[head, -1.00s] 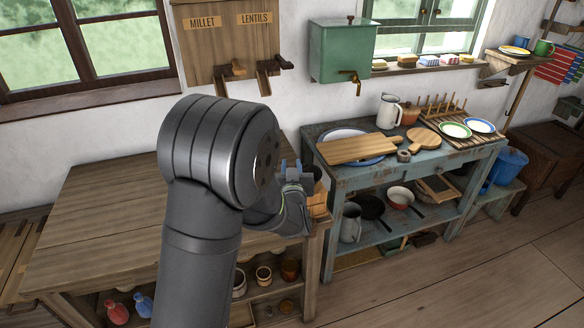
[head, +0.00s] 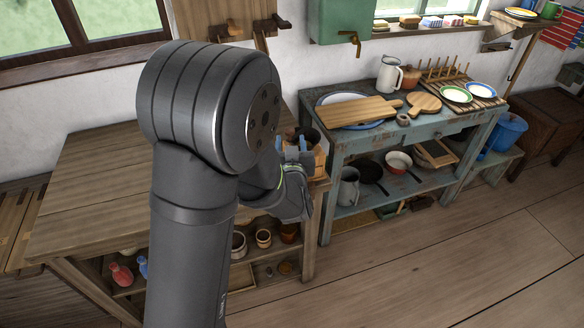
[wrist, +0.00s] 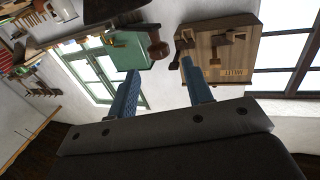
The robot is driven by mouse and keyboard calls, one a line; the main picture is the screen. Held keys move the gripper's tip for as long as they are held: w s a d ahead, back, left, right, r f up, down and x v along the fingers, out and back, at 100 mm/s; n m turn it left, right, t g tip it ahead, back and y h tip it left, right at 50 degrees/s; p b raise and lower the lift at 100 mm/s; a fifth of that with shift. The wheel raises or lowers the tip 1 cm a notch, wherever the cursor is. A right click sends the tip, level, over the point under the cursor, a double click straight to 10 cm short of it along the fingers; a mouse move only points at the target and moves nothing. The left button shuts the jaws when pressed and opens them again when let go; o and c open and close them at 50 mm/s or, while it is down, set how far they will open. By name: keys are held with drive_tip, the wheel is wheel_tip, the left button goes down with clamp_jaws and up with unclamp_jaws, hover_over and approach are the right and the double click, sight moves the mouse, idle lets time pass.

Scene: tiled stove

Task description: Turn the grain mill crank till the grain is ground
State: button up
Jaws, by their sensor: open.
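The grain mill (head: 319,158) stands at the right end of the wooden bench in the head view, a light wooden box with a dark top. My gripper and arm cover much of it. My gripper (head: 294,144) is at the mill's near left side, its blue fingers pointing up. In the wrist view the gripper (wrist: 158,66) is open, its fingers apart. A brown wooden knob (wrist: 157,46), which looks like the crank handle, shows between and just beyond the fingertips. A dark part (wrist: 112,10) lies beside it. I cannot tell whether a finger touches the knob. No grain shows.
The wooden bench top (head: 100,190) is clear at left. A blue table (head: 345,148) with a cutting board (head: 350,112) and dishes stands close at right. A green tank (head: 328,25) and a wooden dispenser (wrist: 243,40) hang on the wall behind.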

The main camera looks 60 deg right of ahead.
drive_tip(key=v, duration=1.1)
drive_tip(key=shift+a, duration=0.1)
drive_tip(key=shift+c, duration=0.3)
drive_tip(key=shift+r, duration=0.1)
drive_tip(key=c, duration=0.4)
drive_tip(key=d+r+n+t+y, duration=0.1)
drive_tip(key=s+d+n+t+y, duration=0.1)
drive_tip(key=d+t, duration=0.1)
drive_tip(key=d+r+n+t, duration=0.1)
drive_tip(key=d, duration=0.1)
drive_tip(key=shift+s+d+r+n+t+y, duration=0.15)
drive_tip(key=shift+s+r+n+t+y, duration=0.15)
drive_tip(key=shift+s+y, duration=0.1)
clamp_jaws()
drive_tip(key=n+t+y, duration=0.1)
drive_tip(key=n+y, duration=0.3)
drive_tip(key=y, duration=0.2)
approach(293, 133)
drive_tip(key=x, duration=0.6)
drive_tip(key=shift+w+d+f, duration=0.1)
drive_tip(key=shift+w, duration=0.25)
